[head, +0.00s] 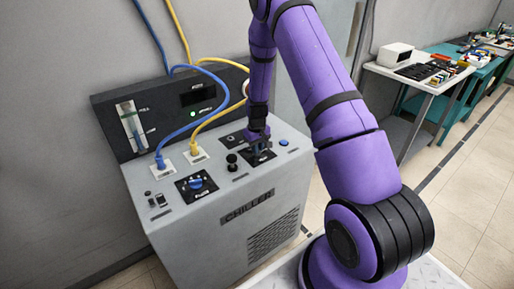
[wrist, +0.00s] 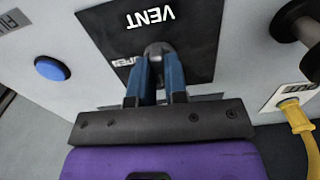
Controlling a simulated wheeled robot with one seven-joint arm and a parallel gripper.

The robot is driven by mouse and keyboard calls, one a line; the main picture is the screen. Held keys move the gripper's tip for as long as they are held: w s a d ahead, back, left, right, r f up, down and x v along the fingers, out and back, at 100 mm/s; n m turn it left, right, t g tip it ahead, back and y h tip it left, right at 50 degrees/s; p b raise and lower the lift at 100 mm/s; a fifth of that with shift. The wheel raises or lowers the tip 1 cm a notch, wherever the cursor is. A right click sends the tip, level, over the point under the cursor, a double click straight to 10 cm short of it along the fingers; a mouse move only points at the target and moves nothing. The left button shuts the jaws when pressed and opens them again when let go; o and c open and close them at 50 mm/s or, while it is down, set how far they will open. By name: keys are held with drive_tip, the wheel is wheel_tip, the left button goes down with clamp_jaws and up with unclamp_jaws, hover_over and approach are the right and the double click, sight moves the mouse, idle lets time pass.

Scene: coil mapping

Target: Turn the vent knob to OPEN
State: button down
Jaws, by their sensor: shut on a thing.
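The vent knob (wrist: 156,48) is a small grey rounded knob on a black plate (wrist: 205,25) marked VENT, upside down in the wrist view. My gripper (wrist: 157,62) has its two blue fingers shut on the knob, one on each side. A partly covered label (wrist: 122,62), seemingly OPEN, shows beside the left finger. The fingers hide most of the knob, so I cannot tell which way it points. In the head view my gripper (head: 259,148) reaches down to the VENT plate (head: 265,158) on the chiller's top, and the knob is hidden.
The grey chiller (head: 240,212) has a blue button (head: 283,142) to the plate's right and black knobs (head: 231,158) to its left. A blue-knobbed plate (head: 196,184) sits farther left. Blue (head: 218,112) and yellow hoses (head: 228,108) plug into the top. A cluttered table (head: 420,75) stands at the right.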

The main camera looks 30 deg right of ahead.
drive_tip(key=m, duration=1.3)
drive_tip(key=shift+m, duration=2.2)
drive_tip(key=c, duration=1.1)
unclamp_jaws()
drive_tip(key=shift+c, duration=0.2)
